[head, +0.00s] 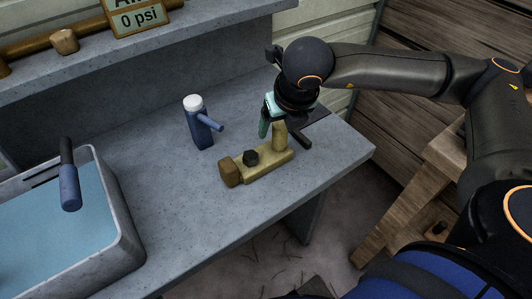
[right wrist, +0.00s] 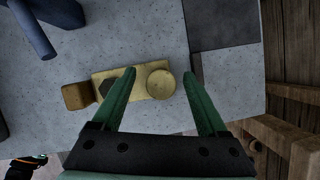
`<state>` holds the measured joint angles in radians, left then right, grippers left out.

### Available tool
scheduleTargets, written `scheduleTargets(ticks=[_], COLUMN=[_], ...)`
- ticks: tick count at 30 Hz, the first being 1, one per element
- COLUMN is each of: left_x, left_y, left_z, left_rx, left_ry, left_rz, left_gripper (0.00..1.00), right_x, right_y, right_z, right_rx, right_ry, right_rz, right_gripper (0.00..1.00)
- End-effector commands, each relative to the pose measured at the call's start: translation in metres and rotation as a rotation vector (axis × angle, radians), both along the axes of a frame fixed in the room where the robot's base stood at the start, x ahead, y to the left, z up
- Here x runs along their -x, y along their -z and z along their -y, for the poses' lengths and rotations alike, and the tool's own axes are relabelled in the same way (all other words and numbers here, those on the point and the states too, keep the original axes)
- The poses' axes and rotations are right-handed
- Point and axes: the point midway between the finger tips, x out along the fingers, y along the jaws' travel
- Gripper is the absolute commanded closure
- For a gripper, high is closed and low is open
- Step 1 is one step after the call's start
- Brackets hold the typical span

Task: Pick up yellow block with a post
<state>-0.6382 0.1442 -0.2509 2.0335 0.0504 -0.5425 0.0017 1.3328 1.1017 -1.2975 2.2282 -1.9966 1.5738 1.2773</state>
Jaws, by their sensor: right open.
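The yellow block (head: 268,170) lies on the grey bench, with a round upright post (head: 279,137) at its right end. A black knob (head: 251,157) and a brown wooden piece (head: 230,172) are at its left end. My right gripper (head: 283,132) is open above the block, its fingers pointing down at the post. In the right wrist view the post (right wrist: 161,83) shows from above between the two green fingers (right wrist: 158,77), with a gap on each side. The left finger overlaps part of the block (right wrist: 142,92) and knob.
A blue bottle (head: 200,129) with a white cap and side handle stands behind and left of the block. A grey tub (head: 122,215) of blue liquid, with a dark-handled tool (head: 69,180), is at the left. The bench's front edge (head: 290,208) is close to the block.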

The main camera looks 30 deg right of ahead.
Motion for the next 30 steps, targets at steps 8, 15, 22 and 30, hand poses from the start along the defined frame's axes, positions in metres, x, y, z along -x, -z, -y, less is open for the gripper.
scheduleTargets(ticks=[8,15,22,30], left_x=[0.001,0.001,0.001,0.001], left_y=[0.002,0.003,0.004,0.004], left_z=[-0.001,-0.001,-0.002,-0.002], left_rx=[-0.002,-0.003,-0.003,-0.004], left_ry=[-0.001,-0.002,-0.002,-0.002], left_rz=[-0.003,-0.005,-0.006,-0.006], left_gripper=[1.00,1.00,1.00,1.00], right_x=[-0.010,-0.010,-0.010,-0.010], right_y=[0.028,0.028,0.028,0.028], right_z=[0.004,0.004,0.004,0.004], right_rx=[0.000,-0.001,-0.001,-0.001], right_ry=[0.000,0.000,0.000,0.000], right_rz=[-0.001,0.000,0.000,0.000], right_gripper=[0.24,0.27,0.53,0.83])
